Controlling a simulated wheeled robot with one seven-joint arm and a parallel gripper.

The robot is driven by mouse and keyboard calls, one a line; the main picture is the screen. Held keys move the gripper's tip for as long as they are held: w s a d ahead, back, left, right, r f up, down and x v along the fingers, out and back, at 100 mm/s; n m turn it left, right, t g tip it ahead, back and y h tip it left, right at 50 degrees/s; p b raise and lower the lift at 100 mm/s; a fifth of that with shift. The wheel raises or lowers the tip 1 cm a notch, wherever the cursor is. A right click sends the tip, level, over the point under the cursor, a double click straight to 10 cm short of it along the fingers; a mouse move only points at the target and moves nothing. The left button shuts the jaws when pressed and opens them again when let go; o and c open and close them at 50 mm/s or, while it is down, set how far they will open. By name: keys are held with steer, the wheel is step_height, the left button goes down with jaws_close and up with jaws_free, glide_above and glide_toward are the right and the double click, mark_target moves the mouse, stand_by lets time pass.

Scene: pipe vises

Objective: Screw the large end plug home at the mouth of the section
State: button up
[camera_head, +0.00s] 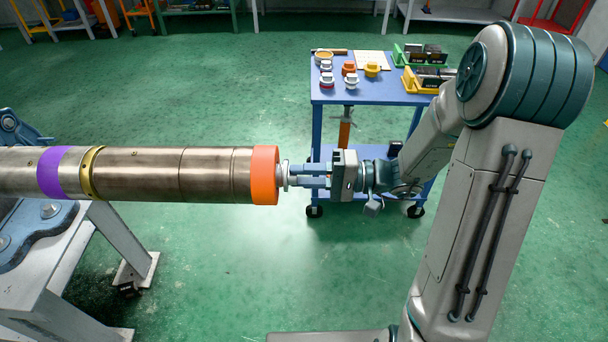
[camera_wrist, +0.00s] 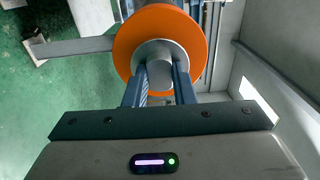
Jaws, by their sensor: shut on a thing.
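The section is a long steel pipe (camera_head: 215,174) lying level from the left, with an orange band (camera_head: 265,175) around its mouth. The large end plug (camera_head: 283,174) is grey and sits at the mouth; it also shows in the wrist view as a grey disc with a round knob (camera_wrist: 160,74), centred inside the orange ring (camera_wrist: 125,40). My gripper (camera_head: 294,175) points left along the pipe's axis, and its two fingers are shut on the plug's knob. How deep the plug sits in the mouth is hidden.
The pipe rests on a vise stand (camera_head: 60,290) at the left and carries a purple band (camera_head: 50,172) and a brass ring (camera_head: 91,173). A blue cart (camera_head: 375,97) behind my gripper holds several plugs and small bins. The green floor in front is clear.

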steer(key=shift+a, duration=0.45)
steer(key=o, duration=1.1)
steer(key=shift+c, duration=0.2)
steer(key=shift+d, duration=0.1)
